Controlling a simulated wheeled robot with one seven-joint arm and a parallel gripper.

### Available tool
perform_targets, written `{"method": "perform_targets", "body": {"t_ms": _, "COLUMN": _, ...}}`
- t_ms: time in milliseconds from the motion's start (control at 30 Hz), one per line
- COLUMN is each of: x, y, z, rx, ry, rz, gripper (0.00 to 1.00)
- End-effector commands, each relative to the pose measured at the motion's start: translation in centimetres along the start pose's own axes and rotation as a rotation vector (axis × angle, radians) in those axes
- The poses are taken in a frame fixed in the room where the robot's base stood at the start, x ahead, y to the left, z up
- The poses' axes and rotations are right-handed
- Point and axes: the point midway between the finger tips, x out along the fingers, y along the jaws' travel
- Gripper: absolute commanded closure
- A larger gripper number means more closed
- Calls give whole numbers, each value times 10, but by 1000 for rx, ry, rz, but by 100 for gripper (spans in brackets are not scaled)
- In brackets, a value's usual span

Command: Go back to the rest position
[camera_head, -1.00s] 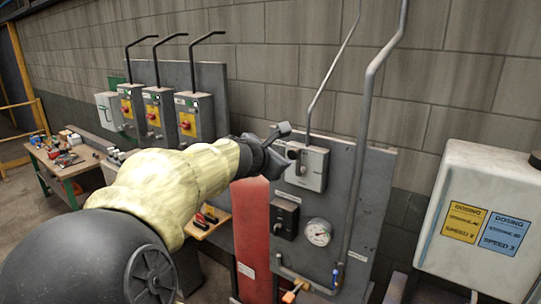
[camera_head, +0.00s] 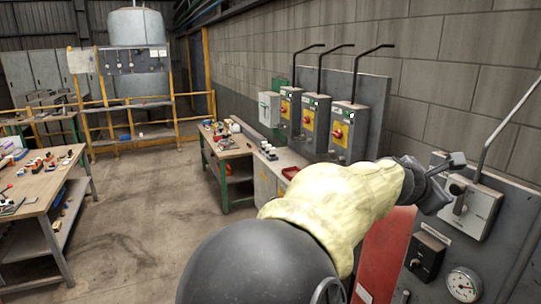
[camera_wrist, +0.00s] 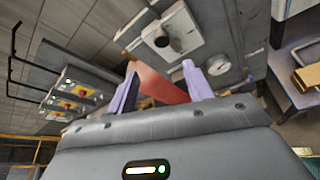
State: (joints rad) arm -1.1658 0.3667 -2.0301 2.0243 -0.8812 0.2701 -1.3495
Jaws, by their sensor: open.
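My gripper (camera_head: 440,187) is at the end of my outstretched arm, in front of the grey panel at the right of the head view. In the wrist view its two pale purple fingers (camera_wrist: 158,88) stand apart with nothing between them. Beyond them shows a grey switch box with a dark round knob (camera_wrist: 165,38); in the head view this box (camera_head: 472,208) is just right of the gripper. I cannot tell whether the gripper touches it. My forearm hides part of the red panel (camera_head: 385,250).
A round gauge (camera_head: 464,284) and a black switch box (camera_head: 426,254) sit below on the panel. Several yellow-and-red switch boxes (camera_head: 315,122) line the wall. A cluttered workbench (camera_head: 45,190) stands at the left, another bench (camera_head: 228,150) near the wall. The floor (camera_head: 145,215) between is clear.

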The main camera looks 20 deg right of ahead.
Motion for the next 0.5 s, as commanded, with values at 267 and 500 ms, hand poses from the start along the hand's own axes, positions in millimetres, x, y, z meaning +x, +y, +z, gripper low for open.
{"method": "perform_targets", "body": {"t_ms": 267, "x": 14, "y": -9, "z": -48, "rx": 92, "ry": 88, "rz": -30, "gripper": 49}}
{"method": "perform_targets", "body": {"t_ms": 500, "x": 28, "y": -31, "z": -150, "rx": 323, "ry": 279, "rz": -133, "gripper": 49}}
